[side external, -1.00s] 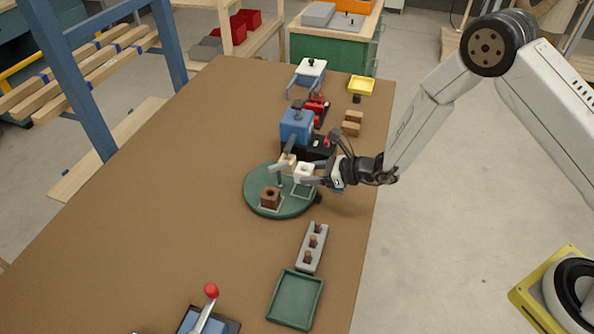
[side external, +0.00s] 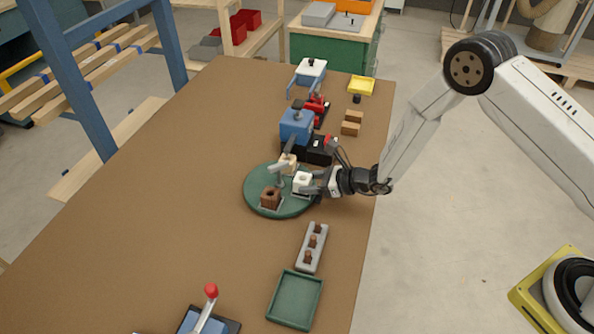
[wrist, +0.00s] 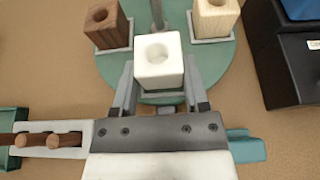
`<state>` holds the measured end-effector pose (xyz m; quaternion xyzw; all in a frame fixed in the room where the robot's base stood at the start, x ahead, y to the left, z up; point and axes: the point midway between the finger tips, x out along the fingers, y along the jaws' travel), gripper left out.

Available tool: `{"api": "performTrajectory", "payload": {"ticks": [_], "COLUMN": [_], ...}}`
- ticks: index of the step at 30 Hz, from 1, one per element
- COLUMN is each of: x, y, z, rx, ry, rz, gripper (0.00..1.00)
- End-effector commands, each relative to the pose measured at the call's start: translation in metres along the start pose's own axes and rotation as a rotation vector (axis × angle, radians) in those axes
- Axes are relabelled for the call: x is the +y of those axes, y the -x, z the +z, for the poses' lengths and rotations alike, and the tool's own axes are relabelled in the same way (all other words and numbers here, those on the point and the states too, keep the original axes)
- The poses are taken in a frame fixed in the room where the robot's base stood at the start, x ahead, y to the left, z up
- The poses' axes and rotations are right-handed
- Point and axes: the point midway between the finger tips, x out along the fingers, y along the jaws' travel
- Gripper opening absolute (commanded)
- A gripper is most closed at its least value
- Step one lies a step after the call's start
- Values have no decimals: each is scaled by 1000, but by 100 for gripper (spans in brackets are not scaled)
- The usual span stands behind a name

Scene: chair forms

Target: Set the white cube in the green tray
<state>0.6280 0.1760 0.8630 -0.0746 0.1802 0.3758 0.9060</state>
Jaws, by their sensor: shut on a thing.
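The white cube (side external: 302,181), with a round hole in its top, is at the near right side of the round green turntable. In the wrist view the white cube (wrist: 159,60) sits between the two fingers of my gripper (wrist: 157,88). My gripper (side external: 306,186) is shut on it, low over the turntable. A grey square seat shows partly beneath the cube; whether the cube touches it I cannot tell. The green tray (side external: 294,299) lies empty on the table's near right part. A corner of the green tray shows in the wrist view (wrist: 8,160).
The green turntable (side external: 258,205) also carries a dark brown cube (side external: 270,197) and a light wood cube (side external: 288,164). A grey rack with several wooden pegs (side external: 313,247) stands between turntable and tray. A blue and black machine (side external: 297,127) stands behind. The table's left part is clear.

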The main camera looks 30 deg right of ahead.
Motion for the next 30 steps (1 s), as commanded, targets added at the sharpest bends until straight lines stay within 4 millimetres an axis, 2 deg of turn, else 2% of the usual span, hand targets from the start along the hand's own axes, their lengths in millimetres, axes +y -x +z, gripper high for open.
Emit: {"api": "performTrajectory", "payload": {"ticks": [14,15,18,30], "x": [0,0,0,0], "y": [-4,-4,-4,-3], "z": [-9,-9,-9,-8], "rx": [-1,-1,-1,0], "ry": [0,0,0,0], "rz": [0,0,0,0], "gripper": [2,64,93,93]}}
